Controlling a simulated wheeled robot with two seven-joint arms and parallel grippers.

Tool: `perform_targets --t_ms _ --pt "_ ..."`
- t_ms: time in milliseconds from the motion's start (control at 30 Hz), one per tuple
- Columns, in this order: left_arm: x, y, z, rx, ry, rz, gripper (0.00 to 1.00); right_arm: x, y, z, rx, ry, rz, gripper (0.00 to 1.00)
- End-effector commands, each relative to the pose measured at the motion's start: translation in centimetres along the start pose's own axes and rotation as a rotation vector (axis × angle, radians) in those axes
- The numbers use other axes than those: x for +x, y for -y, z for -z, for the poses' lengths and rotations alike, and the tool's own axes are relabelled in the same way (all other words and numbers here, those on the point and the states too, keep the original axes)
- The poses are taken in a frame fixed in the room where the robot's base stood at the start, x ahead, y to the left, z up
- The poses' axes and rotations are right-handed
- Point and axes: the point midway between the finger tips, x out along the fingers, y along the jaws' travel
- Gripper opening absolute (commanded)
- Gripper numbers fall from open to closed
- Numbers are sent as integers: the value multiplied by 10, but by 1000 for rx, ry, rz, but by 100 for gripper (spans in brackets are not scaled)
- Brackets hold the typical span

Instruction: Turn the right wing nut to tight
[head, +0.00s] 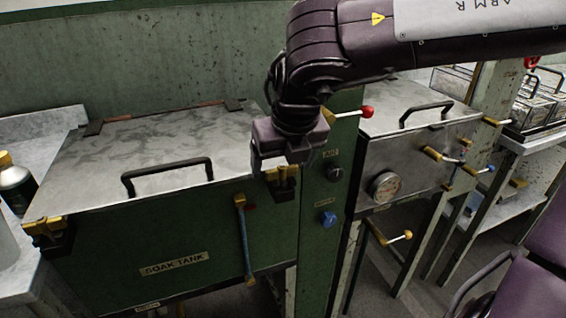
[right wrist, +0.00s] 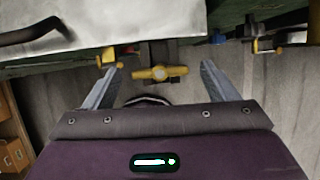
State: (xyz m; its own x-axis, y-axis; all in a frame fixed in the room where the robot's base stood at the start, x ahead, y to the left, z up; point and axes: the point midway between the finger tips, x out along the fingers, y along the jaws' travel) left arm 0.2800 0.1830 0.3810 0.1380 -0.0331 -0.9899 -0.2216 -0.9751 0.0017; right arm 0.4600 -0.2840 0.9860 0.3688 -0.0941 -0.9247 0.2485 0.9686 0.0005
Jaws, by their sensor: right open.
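The soak tank (head: 215,235) is a green box with a grey metal lid (head: 150,155). Its right wing nut (head: 284,184) is yellow, on a dark bracket at the tank's front right corner. In the right wrist view the wing nut (right wrist: 157,73) lies crosswise, its wings pointing left and right. My right gripper (head: 281,168) is just above and around it in the head view. In the right wrist view the gripper (right wrist: 160,75) is open, a finger on each side of the nut with gaps between. The left wing nut (head: 45,226) is at the front left corner. My left gripper is out of view.
A black lid handle (head: 168,172) and a blue lever (head: 243,240) are close left of the gripper. A green post (head: 325,225) with a blue knob (head: 328,218) stands close right. A second tank with a gauge (head: 384,186) is beyond it.

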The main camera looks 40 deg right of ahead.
Motion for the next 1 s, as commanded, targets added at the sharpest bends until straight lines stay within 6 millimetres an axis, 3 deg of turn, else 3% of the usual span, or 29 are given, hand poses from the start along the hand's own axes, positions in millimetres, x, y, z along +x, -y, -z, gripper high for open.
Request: perform_targets --t_ms 200,400,1000 --pt "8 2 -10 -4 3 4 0 -39 0 -2 0 8 0 80" --pt "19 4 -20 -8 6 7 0 -65 0 -1 1 5 1 80" --pt "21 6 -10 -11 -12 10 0 -72 0 0 1 2 1 80"
